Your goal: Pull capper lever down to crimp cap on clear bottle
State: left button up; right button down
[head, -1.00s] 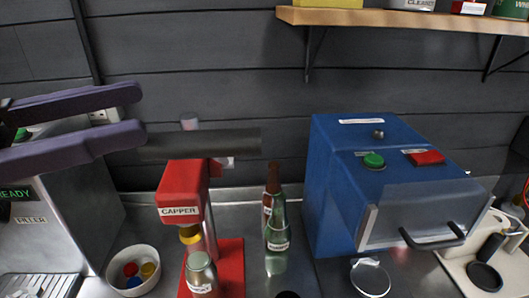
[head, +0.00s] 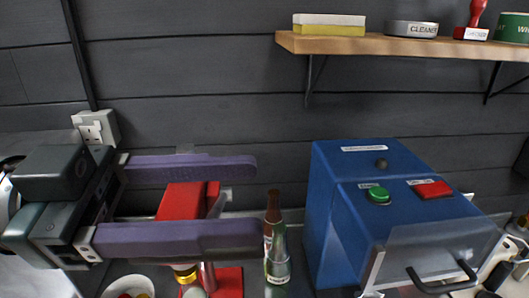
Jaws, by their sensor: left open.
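The red capper (head: 183,199) stands on its red base (head: 229,284) left of centre. My left gripper (head: 258,202) is open, with its two purple fingers spread in front of the capper, one above and one below its red head. I see nothing held between them. The capper's dark lever does not show now; the fingers may hide it. Below the lower finger the yellow crimping head (head: 185,273) shows. Under it, only the top of the bottle (head: 194,292) shows at the bottom edge; I cannot tell whether it is capped. My right gripper is not in view.
A green bottle (head: 278,264) and a brown bottle (head: 273,201) stand close to the right of the capper. A blue machine (head: 330,215) with a clear guard stands further right. A white bowl (head: 128,280) is at lower left. A wooden shelf (head: 400,44) hangs above.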

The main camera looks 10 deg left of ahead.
pick_arm(q)
grip_shut()
dwell(0.5)
jog(key=c, duration=0.9)
grip_release()
jog(key=o, duration=0.9)
jog(key=b+v, duration=0.4)
jog(key=v, duration=0.6)
